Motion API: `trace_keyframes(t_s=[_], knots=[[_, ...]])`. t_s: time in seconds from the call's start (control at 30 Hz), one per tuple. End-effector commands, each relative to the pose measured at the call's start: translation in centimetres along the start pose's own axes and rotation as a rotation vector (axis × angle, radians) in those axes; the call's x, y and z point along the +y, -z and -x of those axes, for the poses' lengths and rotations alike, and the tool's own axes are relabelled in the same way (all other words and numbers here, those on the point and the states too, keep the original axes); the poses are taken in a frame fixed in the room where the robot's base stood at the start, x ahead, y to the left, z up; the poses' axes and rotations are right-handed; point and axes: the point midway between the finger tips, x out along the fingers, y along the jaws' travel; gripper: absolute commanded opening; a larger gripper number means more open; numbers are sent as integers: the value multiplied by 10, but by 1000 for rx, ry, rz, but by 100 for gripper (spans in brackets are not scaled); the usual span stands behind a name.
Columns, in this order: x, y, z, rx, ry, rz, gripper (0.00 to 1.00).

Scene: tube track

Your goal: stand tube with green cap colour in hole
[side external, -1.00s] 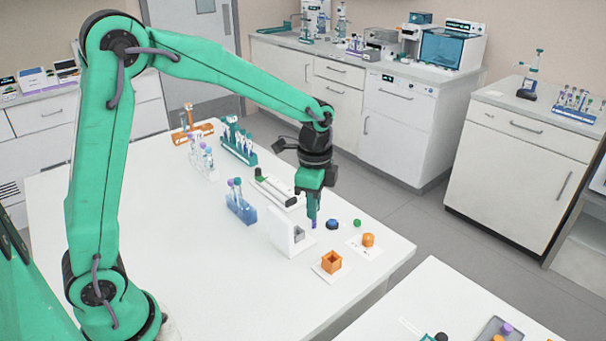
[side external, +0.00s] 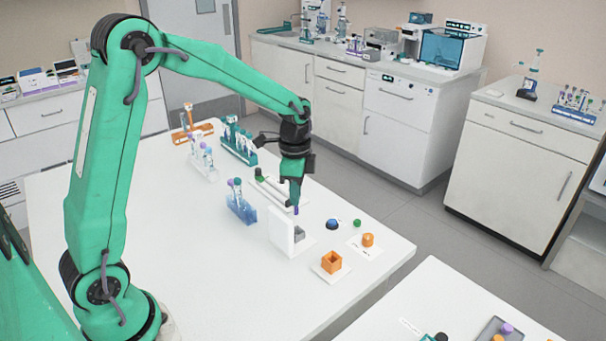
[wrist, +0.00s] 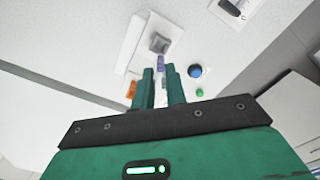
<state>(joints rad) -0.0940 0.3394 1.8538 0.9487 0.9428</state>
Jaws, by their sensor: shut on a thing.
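My gripper (side external: 296,202) is shut on a slim piece with a purple end (side external: 296,211) and holds it pointing down, over the table near the pale tray. The purple end also shows in the wrist view (wrist: 160,62), just beyond the fingertips (wrist: 161,75). The fingers hide the rest of it, and I cannot see its cap. A green cap (side external: 259,174) shows at the far end of the pale tray (side external: 272,190). An orange block (side external: 331,262) with a square opening stands at the front right. A grey block (side external: 299,234) sits against an upright white panel (side external: 283,232).
A blue dome (side external: 332,224), a small green piece (side external: 357,223) and an orange cylinder (side external: 368,240) are on the right. A blue rack (side external: 241,209) and a teal rack (side external: 238,148) with tubes stand to the left and back. The front left of the table is clear.

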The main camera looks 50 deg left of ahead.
Motion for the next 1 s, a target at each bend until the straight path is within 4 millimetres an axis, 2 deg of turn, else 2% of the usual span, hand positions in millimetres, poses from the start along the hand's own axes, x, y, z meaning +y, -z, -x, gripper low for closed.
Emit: trace_keyframes(t_s=[0.6,1.0], knots=[[0,0,-36,0,-1,0,0],[0,0,-41,0,0,0,0]])
